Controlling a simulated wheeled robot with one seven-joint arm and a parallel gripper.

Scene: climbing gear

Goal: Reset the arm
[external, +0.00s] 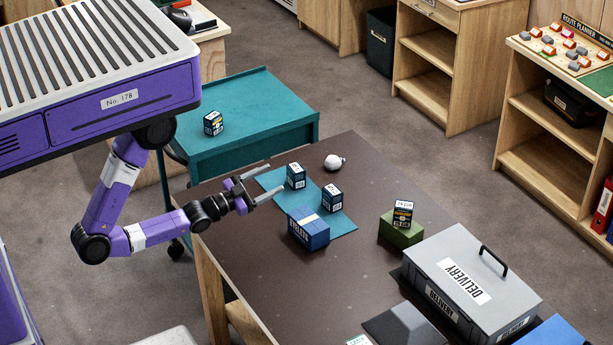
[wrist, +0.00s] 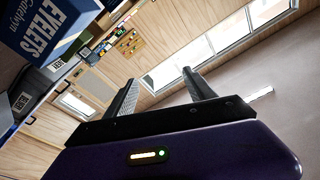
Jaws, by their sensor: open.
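My gripper (external: 276,179) reaches in from the left over the dark brown table (external: 280,262), its two fingers spread and nothing seen between them. It also shows in the wrist view (wrist: 162,75), tilted, with clear space between its fingers. A small dark blue box (external: 296,176) stands upright on the teal mat (external: 343,222), just beyond the fingertips; I cannot tell the exact gap. A second such box (external: 332,198) and a larger blue box with a white stripe (external: 308,230) are on the mat too. A blue box marked EYELETS (wrist: 45,28) fills the wrist view's upper left.
A white round object (external: 334,162) lies behind the mat. A green block (external: 400,232) bears a dark box (external: 403,213). A grey DELIVERY case (external: 470,275) stands at the right. A teal cart (external: 255,110) with a small box (external: 213,123) stands behind the arm.

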